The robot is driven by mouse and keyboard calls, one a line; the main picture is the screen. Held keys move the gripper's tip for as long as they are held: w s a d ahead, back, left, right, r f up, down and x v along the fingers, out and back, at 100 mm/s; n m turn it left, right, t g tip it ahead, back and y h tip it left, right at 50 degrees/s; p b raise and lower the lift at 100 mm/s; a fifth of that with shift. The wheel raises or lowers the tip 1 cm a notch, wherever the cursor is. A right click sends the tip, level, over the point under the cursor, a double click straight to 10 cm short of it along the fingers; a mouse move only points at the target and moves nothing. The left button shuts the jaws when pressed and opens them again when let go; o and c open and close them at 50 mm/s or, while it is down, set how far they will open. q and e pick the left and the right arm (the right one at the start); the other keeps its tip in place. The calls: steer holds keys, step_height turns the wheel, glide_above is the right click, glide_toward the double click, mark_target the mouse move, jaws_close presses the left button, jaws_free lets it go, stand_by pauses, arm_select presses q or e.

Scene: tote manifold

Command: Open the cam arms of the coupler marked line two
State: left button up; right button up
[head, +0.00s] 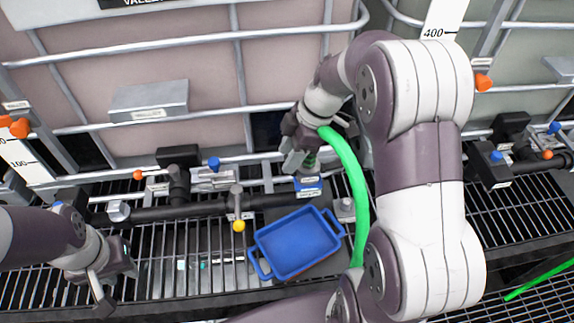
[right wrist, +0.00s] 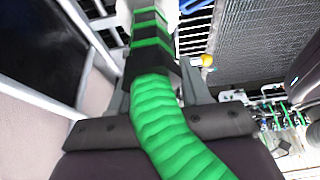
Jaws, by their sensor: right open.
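The green hose (head: 352,180) runs up to a coupler (head: 310,161), of which only a small green part shows beneath my right gripper (head: 296,162). In the right wrist view the hose (right wrist: 165,115) meets a dark coupler (right wrist: 150,45) with green bands. My right gripper is open, with its fingers beside the coupler; I cannot tell whether they touch it. The cam arms are not clearly visible, and I cannot read a line-two mark. My left gripper (head: 112,288) hangs over the grating at the lower left, apart from the coupler; its jaw gap is unclear.
A blue tray (head: 297,243) lies just in front of the coupler. A dark pipe (head: 150,213) with a yellow-knobbed valve (head: 238,224) runs to its left. Caged tanks (head: 130,70) stand close behind. Another green hose (head: 540,277) lies at the lower right. Open grating lies at left.

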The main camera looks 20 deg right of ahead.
steer(key=shift+w+a+f, duration=0.1)
steer(key=shift+a+f, duration=0.15)
steer(key=shift+f, duration=0.3)
jaws_close()
